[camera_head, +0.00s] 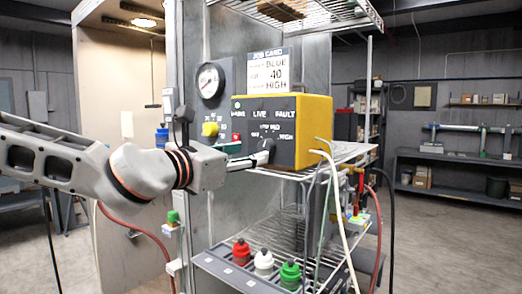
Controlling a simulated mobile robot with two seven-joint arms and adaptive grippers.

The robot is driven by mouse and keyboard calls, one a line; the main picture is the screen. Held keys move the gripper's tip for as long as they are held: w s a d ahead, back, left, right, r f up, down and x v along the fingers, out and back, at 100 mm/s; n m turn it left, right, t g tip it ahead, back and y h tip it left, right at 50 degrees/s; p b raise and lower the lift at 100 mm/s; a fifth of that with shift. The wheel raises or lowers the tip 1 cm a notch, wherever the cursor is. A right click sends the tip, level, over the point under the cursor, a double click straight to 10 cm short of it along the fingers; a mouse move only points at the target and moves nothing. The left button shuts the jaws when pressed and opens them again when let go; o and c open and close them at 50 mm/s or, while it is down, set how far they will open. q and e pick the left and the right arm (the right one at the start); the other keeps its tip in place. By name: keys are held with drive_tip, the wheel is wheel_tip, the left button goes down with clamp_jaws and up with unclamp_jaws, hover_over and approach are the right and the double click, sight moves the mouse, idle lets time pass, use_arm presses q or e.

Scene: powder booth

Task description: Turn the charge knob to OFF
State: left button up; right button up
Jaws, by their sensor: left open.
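The yellow control box (312,118) stands on a wire shelf, its dark front panel (285,158) facing left of the view. The charge knob under this scale is mostly hidden by my left gripper (263,154). My left gripper is at the panel, its fingers around or just in front of the knob; I cannot tell whether they touch it. The knob's pointer setting cannot be read. My right gripper is not in view.
A job card (269,71) reading BLUE, 40, HIGH stands above the box. A pressure gauge (209,81) and a yellow knob (210,129) are left of it. Red (241,252), white (263,263) and green (290,274) containers stand below. Hoses hang at the right.

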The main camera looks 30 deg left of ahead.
sight(263, 150)
use_arm(q)
drive_tip(key=shift+w, duration=3.15)
drive_tip(key=c, duration=1.1)
